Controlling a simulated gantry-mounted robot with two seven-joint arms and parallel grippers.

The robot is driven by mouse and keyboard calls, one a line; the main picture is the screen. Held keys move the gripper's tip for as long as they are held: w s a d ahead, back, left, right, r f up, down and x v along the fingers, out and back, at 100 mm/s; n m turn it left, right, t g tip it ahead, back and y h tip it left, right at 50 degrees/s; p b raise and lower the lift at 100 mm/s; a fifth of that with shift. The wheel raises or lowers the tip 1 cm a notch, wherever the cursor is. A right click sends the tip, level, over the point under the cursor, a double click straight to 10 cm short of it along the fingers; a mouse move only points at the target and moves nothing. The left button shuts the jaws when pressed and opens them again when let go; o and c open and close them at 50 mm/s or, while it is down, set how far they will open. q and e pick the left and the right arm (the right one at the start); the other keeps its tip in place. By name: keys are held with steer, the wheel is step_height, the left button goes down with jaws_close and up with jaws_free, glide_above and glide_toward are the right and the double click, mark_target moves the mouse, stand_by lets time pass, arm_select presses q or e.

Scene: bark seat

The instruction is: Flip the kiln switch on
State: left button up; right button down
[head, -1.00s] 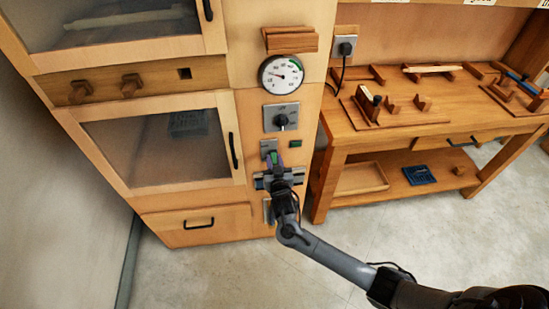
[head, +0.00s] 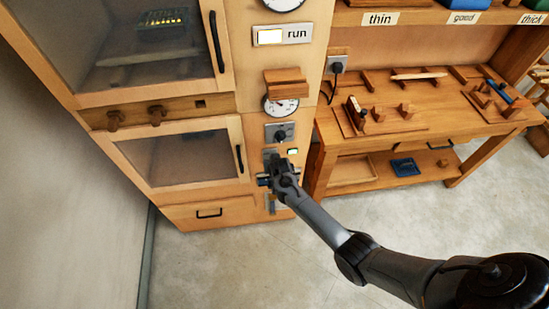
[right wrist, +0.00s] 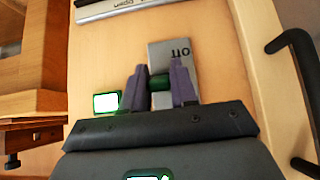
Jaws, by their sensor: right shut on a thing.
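The kiln is a tall wooden cabinet; its switch plate (head: 268,154) is low on the right-hand panel, mostly hidden behind my right gripper (head: 274,176) in the head view. In the right wrist view the grey plate (right wrist: 176,56) shows, and the switch's green lever (right wrist: 160,83) lies between the fingers of my right gripper (right wrist: 158,88). The gripper is shut on it. A small indicator (head: 292,152) beside the switch glows bright; it also shows in the right wrist view (right wrist: 106,102). The "run" lamp (head: 270,37) is lit. My left gripper is not in view.
Above the switch are a knob plate (head: 279,134), a dial (head: 281,106) and a wooden block (head: 286,82). The lower kiln door has a black handle (head: 240,158). A wooden workbench (head: 400,140) stands close on the right. The floor in front is clear.

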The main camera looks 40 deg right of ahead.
steer(key=shift+w+r+g+y+p, duration=0.1)
steer(key=shift+r+g+y+p, duration=0.2)
steer(key=shift+g+p, duration=0.25)
steer(key=shift+f, duration=0.1)
steer(key=c, duration=1)
jaws_free()
steer(key=shift+o, duration=0.2)
